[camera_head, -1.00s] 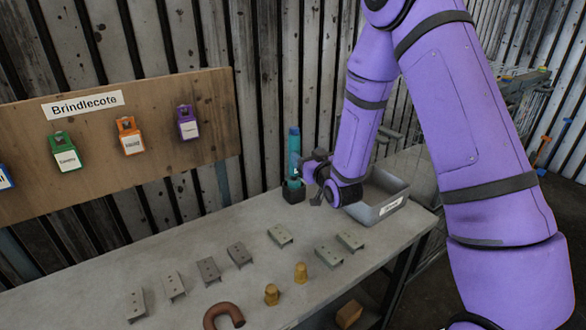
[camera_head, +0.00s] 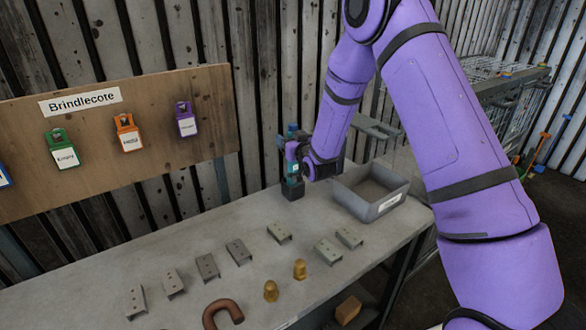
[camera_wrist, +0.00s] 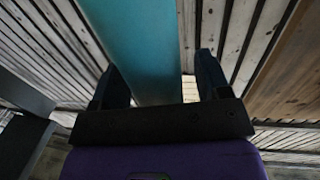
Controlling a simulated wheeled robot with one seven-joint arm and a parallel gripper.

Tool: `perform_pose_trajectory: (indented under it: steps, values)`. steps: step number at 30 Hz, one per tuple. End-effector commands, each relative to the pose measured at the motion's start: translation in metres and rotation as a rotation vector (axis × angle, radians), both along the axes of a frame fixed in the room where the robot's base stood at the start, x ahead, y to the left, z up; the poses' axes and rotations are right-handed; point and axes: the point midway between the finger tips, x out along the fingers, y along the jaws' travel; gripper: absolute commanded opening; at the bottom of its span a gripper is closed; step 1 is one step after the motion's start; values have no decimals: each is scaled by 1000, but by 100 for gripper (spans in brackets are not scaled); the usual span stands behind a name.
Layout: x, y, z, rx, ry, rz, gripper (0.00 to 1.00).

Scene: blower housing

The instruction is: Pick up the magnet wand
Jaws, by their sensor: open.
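The magnet wand (camera_head: 292,168) is a teal upright cylinder standing in a dark square base (camera_head: 293,191) at the back of the bench. It fills the upper middle of the wrist view (camera_wrist: 140,45). My gripper (camera_head: 293,155) is at the wand's upper part in the head view. In the wrist view my gripper (camera_wrist: 160,80) is open, with one dark finger on each side of the teal shaft. A gap shows on the right side between shaft and finger. I cannot tell whether the left finger touches it.
A grey labelled bin (camera_head: 388,207) stands just right of the wand. Several metal brackets (camera_head: 239,252), two brass pieces (camera_head: 271,291) and a brown curved pipe (camera_head: 222,312) lie on the bench (camera_head: 185,238) in front. A board with coloured tags (camera_head: 150,150) stands behind, left.

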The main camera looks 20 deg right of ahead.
Motion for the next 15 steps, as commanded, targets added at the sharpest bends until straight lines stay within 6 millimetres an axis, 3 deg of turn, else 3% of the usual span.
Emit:
perform_pose_trajectory:
  steps: [9, 15]
  values:
    - [5, 1, 0, 0, -1, 0, 68]
    - [5, 1, 0, 0, -1, 0, 22]
